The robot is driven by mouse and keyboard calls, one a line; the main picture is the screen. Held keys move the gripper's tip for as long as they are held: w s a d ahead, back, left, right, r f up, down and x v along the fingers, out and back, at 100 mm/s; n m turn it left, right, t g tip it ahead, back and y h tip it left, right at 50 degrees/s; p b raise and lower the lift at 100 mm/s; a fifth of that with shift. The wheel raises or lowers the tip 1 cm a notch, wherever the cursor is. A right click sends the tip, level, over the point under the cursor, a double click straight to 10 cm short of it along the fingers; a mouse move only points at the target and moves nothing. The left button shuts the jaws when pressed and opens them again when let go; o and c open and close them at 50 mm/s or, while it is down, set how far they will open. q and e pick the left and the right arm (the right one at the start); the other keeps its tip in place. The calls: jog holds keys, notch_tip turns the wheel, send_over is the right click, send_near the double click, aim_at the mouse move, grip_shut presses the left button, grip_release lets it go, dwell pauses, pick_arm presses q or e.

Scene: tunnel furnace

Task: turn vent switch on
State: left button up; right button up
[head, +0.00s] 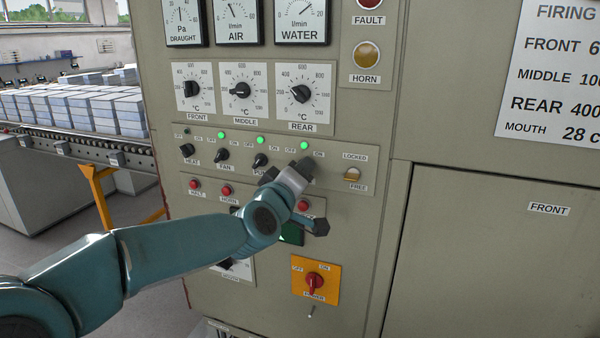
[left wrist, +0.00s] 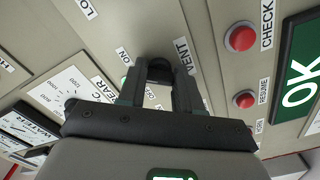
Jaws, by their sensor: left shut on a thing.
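The vent switch is a dark knob (head: 307,162) at the right end of a row of switches on the grey control panel. A lit green lamp (head: 304,145) sits just above it. My left gripper (head: 293,170) is at this switch and covers part of it. In the left wrist view the two dark fingers (left wrist: 160,92) are shut around the black knob (left wrist: 158,68), beside the VENT label. Which way the knob points is hard to tell behind the fingers. My right gripper is not in view.
The HEAT (head: 187,150), FAN (head: 222,155) and pump (head: 260,160) knobs stand to the left. A LOCKED/FREE brass switch (head: 352,174) is close on the right. Red buttons (head: 226,190) and a red rotary switch on a yellow plate (head: 315,281) lie below.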

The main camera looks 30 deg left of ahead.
pick_arm(q)
jog(key=shift+f, duration=0.2)
jog(key=o, duration=1)
jog(key=shift+r, duration=0.1)
jog(key=shift+o, duration=0.2)
jog(key=shift+s, duration=0.15)
jog(key=v, duration=1.6)
